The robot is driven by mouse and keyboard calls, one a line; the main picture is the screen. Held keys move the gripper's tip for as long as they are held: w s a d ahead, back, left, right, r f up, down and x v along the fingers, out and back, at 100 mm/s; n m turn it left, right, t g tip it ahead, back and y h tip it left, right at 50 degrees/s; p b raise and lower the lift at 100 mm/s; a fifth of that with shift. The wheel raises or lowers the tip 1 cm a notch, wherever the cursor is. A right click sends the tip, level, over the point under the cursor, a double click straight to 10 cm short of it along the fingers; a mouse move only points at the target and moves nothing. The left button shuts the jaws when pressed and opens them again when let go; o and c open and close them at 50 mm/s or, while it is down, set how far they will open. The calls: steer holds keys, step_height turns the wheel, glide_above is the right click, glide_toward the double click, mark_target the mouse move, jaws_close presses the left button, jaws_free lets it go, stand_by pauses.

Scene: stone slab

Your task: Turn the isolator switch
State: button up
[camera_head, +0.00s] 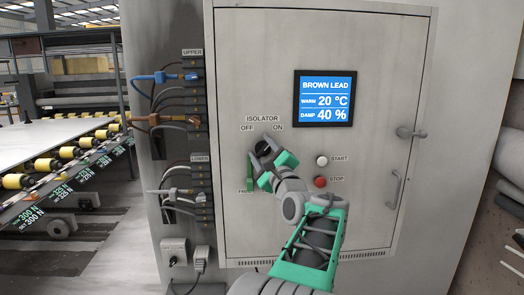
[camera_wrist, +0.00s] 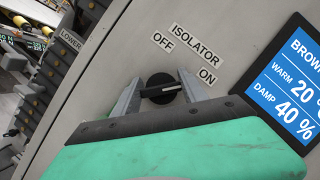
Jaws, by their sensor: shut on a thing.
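The isolator switch (camera_wrist: 160,88) is a round black knob with a raised bar, on the grey cabinet door under the ISOLATOR label. In the wrist view its bar lies nearly level, and the pale mark on it is on the side toward the ON label (camera_wrist: 208,77). The OFF label (camera_wrist: 163,40) is above the knob in that view. My gripper (camera_head: 264,152) is shut on the switch, with one metal finger at each end of the bar. In the head view the switch (camera_head: 263,147) is partly hidden by my gripper.
A white START button (camera_head: 322,161) and a red STOP button (camera_head: 320,182) are right of my gripper. A screen (camera_head: 325,98) reads BROWN LEAD, 20 °C, 40 %. Terminal blocks with leads (camera_head: 194,95) line the left side; door handles (camera_head: 396,188) are at the right.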

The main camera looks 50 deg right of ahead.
steer(key=n+y+b, duration=0.1)
steer(key=n+y, duration=0.1)
steer(key=n, duration=0.2)
steer(key=shift+f, duration=0.1)
steer(key=n+g, duration=0.1)
steer(key=n, duration=0.1)
steer(key=n+y, duration=0.1)
steer(key=n, duration=0.1)
steer(key=shift+n+g, duration=0.4)
steer(key=n+g, duration=0.1)
steer(key=n, duration=0.2)
steer(key=shift+f, duration=0.1)
steer(key=shift+f+n+g+b, duration=0.15)
steer(key=shift+n+g+b, duration=0.25)
steer(key=shift+n+g, duration=0.85)
steer(key=shift+n, duration=0.35)
steer(key=o, duration=1.4)
steer(key=shift+c, duration=0.2)
